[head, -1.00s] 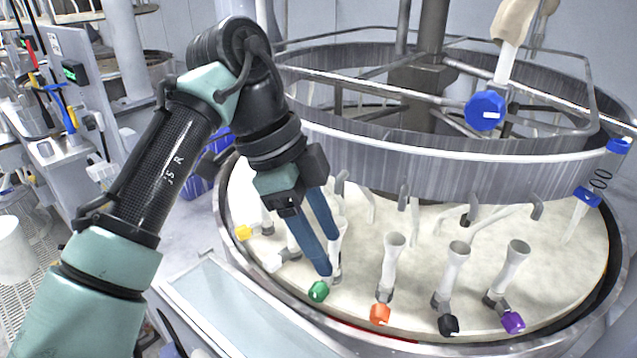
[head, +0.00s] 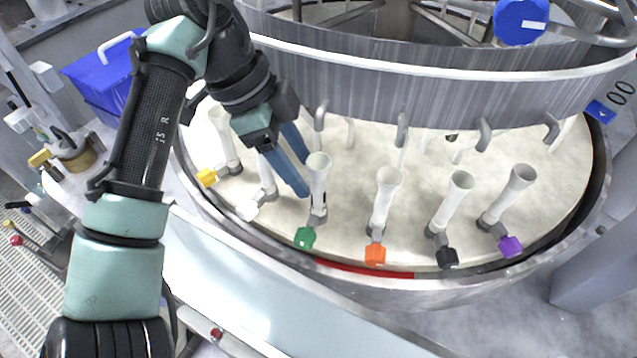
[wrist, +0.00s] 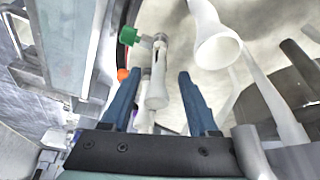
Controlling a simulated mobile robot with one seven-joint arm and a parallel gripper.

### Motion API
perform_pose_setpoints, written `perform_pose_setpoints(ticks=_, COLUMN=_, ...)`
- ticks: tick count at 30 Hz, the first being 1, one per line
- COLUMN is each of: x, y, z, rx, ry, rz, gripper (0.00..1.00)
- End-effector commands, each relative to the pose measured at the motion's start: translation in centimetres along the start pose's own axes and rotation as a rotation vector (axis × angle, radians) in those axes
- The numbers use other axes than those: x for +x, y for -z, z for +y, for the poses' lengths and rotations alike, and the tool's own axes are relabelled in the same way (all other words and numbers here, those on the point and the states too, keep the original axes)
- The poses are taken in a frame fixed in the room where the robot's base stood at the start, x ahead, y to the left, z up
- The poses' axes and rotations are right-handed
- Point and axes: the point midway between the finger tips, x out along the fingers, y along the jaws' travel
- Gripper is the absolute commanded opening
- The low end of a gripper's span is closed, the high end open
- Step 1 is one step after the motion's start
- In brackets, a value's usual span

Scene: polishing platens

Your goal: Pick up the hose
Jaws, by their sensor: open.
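No separate flexible hose can be made out; I cannot tell whether one of the white flared tubes on the round platen is the hose. My gripper (head: 306,176) is open and empty, low over the platen. Its blue fingers lie just left of the green-knobbed white tube (head: 318,180) in the head view. In the wrist view, the spread fingers (wrist: 157,76) have a white tube with a green knob (wrist: 129,36) between and beyond them. Another white flared tube (wrist: 216,45) is right of the fingers. Contact with any tube cannot be told.
Tubes with orange (head: 375,253), black (head: 447,258) and purple (head: 510,246) knobs stand to the right; white (head: 247,209) and yellow (head: 206,177) ones to the left. A large metal ring (head: 400,95) with hooked pipes hangs above. The platen's metal rim (head: 340,285) curves in front.

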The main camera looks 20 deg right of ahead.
Motion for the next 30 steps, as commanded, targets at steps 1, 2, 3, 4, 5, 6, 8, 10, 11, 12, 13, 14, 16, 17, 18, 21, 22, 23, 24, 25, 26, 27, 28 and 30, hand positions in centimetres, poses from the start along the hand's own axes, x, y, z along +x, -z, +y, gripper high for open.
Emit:
perform_pose_setpoints(ticks=1, x=0.2, y=0.1, z=0.0, rx=0.001, ry=0.0, rz=0.001, gripper=0.6)
perform_pose_setpoints(ticks=2, x=0.4, y=0.1, z=0.0, rx=0.001, ry=0.0, rz=0.001, gripper=0.6)
perform_pose_setpoints(ticks=3, x=0.7, y=0.2, z=0.1, rx=0.001, ry=-0.001, rz=0.002, gripper=0.6)
perform_pose_setpoints(ticks=4, x=1.0, y=0.3, z=0.1, rx=0.001, ry=-0.001, rz=0.003, gripper=0.6)
perform_pose_setpoints(ticks=5, x=1.4, y=0.4, z=0.1, rx=0.001, ry=-0.002, rz=0.004, gripper=0.6)
perform_pose_setpoints(ticks=6, x=1.9, y=0.6, z=0.1, rx=0.002, ry=-0.002, rz=0.004, gripper=0.6)
perform_pose_setpoints(ticks=8, x=2.7, y=0.8, z=0.2, rx=0.002, ry=-0.002, rz=0.004, gripper=0.6)
perform_pose_setpoints(ticks=10, x=3.6, y=0.8, z=0.2, rx=-0.001, ry=-0.002, rz=0.002, gripper=0.6)
perform_pose_setpoints(ticks=11, x=4.0, y=0.8, z=0.2, rx=-0.001, ry=-0.001, rz=0.003, gripper=0.6)
perform_pose_setpoints(ticks=12, x=4.5, y=0.8, z=0.2, rx=-0.001, ry=-0.002, rz=0.002, gripper=0.6)
perform_pose_setpoints(ticks=13, x=4.7, y=0.8, z=0.2, rx=-0.001, ry=-0.001, rz=0.001, gripper=0.6)
perform_pose_setpoints(ticks=14, x=4.9, y=0.8, z=0.2, rx=-0.001, ry=-0.001, rz=0.0, gripper=0.6)
perform_pose_setpoints(ticks=16, x=5.2, y=0.8, z=0.2, rx=0.0, ry=0.001, rz=0.0, gripper=0.6)
perform_pose_setpoints(ticks=17, x=5.3, y=0.8, z=0.2, rx=0.0, ry=0.001, rz=0.0, gripper=0.6)
perform_pose_setpoints(ticks=18, x=5.3, y=0.8, z=0.2, rx=0.0, ry=0.001, rz=0.0, gripper=0.6)
perform_pose_setpoints(ticks=21, x=5.3, y=0.7, z=0.2, rx=0.0, ry=0.001, rz=0.0, gripper=0.6)
perform_pose_setpoints(ticks=22, x=5.3, y=0.7, z=0.2, rx=0.0, ry=0.001, rz=0.0, gripper=0.6)
perform_pose_setpoints(ticks=23, x=5.3, y=0.7, z=0.2, rx=0.0, ry=0.001, rz=0.0, gripper=0.55)
perform_pose_setpoints(ticks=24, x=5.3, y=0.7, z=0.2, rx=0.0, ry=0.001, rz=0.0, gripper=0.47)
perform_pose_setpoints(ticks=25, x=5.3, y=0.7, z=0.2, rx=0.0, ry=0.001, rz=0.0, gripper=0.42)
perform_pose_setpoints(ticks=26, x=5.3, y=0.7, z=0.2, rx=0.0, ry=0.001, rz=0.0, gripper=0.37)
perform_pose_setpoints(ticks=27, x=5.3, y=0.7, z=0.2, rx=0.0, ry=0.001, rz=0.0, gripper=0.29)
perform_pose_setpoints(ticks=28, x=5.3, y=0.7, z=0.2, rx=0.0, ry=0.001, rz=0.0, gripper=0.24)
perform_pose_setpoints(ticks=30, x=5.3, y=0.7, z=0.2, rx=0.0, ry=0.001, rz=0.0, gripper=0.11)
